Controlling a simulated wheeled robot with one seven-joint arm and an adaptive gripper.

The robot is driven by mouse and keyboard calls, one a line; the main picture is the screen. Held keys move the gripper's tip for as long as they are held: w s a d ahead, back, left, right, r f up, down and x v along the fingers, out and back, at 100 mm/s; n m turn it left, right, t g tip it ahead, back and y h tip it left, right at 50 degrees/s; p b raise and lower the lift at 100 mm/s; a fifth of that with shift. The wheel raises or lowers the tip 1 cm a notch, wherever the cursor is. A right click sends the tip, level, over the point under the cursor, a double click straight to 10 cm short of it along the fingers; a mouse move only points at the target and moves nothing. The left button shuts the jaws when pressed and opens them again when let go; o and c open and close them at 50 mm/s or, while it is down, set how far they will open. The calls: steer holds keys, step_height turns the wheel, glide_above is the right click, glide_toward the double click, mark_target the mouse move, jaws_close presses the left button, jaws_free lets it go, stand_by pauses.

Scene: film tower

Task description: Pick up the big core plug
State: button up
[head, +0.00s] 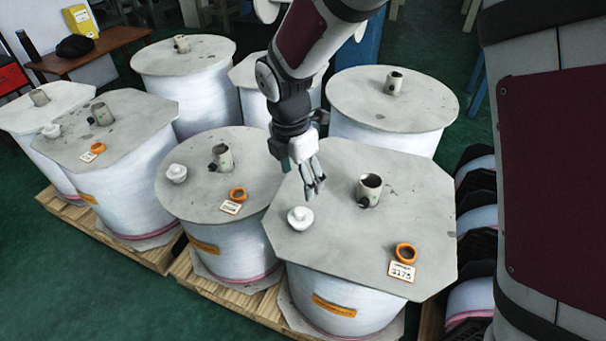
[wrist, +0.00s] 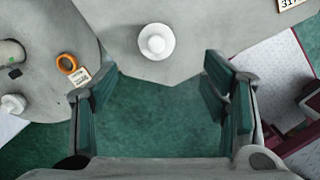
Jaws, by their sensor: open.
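A white round core plug (head: 300,217) with a raised knob stands upright on the grey top of the nearest film roll (head: 330,240), near its left edge. It looks the largest of the white plugs, though it is also nearest. Smaller-looking plugs sit on the middle roll (head: 177,173) and the left roll (head: 52,130). My gripper (head: 315,186) is open and empty, above the nearest roll, behind and slightly right of its plug. In the wrist view that plug (wrist: 156,42) is ahead of the gap between my fingers (wrist: 152,90), not between them.
The nearest roll also carries an upright core tube (head: 370,188), an orange ring (head: 405,252) and a number tag (head: 401,271). Several wrapped rolls stand close together on wooden pallets (head: 225,295). A wooden table (head: 110,42) is at the back left. Green floor is open at the front left.

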mark_target(300, 211)
steer(key=shift+n, duration=0.5)
steer(key=f, duration=0.4)
steer(key=f+b, duration=0.1)
steer(key=f, duration=0.4)
steer(key=w+f, duration=0.1)
steer(key=f, duration=0.4)
steer(key=shift+d+f, duration=0.1)
steer(key=shift+f, duration=0.05)
steer(key=c, duration=1)
